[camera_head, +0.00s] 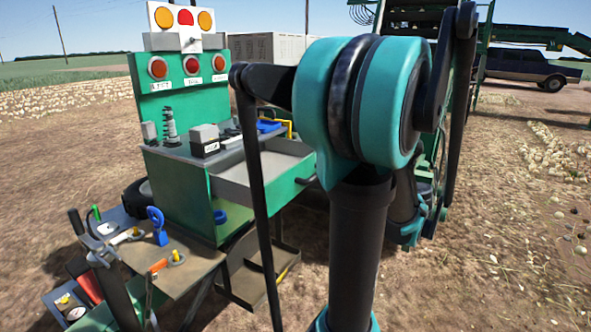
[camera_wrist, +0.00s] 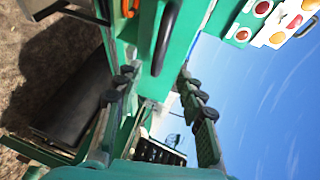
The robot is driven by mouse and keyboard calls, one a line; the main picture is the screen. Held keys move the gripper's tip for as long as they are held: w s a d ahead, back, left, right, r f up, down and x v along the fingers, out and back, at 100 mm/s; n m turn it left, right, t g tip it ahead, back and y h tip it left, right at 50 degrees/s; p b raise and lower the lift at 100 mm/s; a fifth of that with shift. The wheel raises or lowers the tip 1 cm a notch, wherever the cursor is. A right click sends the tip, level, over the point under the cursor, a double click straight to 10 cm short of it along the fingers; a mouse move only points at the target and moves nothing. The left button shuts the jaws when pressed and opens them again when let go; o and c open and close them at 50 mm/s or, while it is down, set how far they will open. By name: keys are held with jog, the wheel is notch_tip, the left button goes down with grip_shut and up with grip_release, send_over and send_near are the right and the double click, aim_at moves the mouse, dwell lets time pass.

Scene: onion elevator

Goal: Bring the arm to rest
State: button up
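My arm fills the middle of the head view, with its large teal joint in front of the green workbench (camera_head: 180,195). My gripper is hidden in that view. Beyond the fingertips is a green panel with a dark handle (camera_wrist: 165,38). Whether the fingers touch the panel cannot be told.
The workbench has a pulled-out grey drawer (camera_head: 262,172), a lamp panel (camera_head: 183,72), and a lower shelf with tools (camera_head: 165,262). The lamp panel also shows in the wrist view (camera_wrist: 275,22). A dark pickup (camera_head: 525,68) stands far right. Open dirt lies to the right.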

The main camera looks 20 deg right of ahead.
jog(key=s+a+f+n+g, duration=0.2)
jog(key=a+f+n+g, duration=0.1)
jog(key=a+f, duration=0.4)
jog(key=s+a+f+n+g, duration=0.2)
jog(key=a+f+n+g, duration=0.15)
jog(key=a+f, duration=0.4)
jog(key=s+a+f+n+g+h, duration=0.4)
jog(key=s+f+n+h, duration=0.1)
jog(key=s, duration=0.5)
jog(key=shift+s+a+f+n, duration=0.2)
jog(key=shift+f+n, duration=0.65)
jog(key=shift+f, duration=0.5)
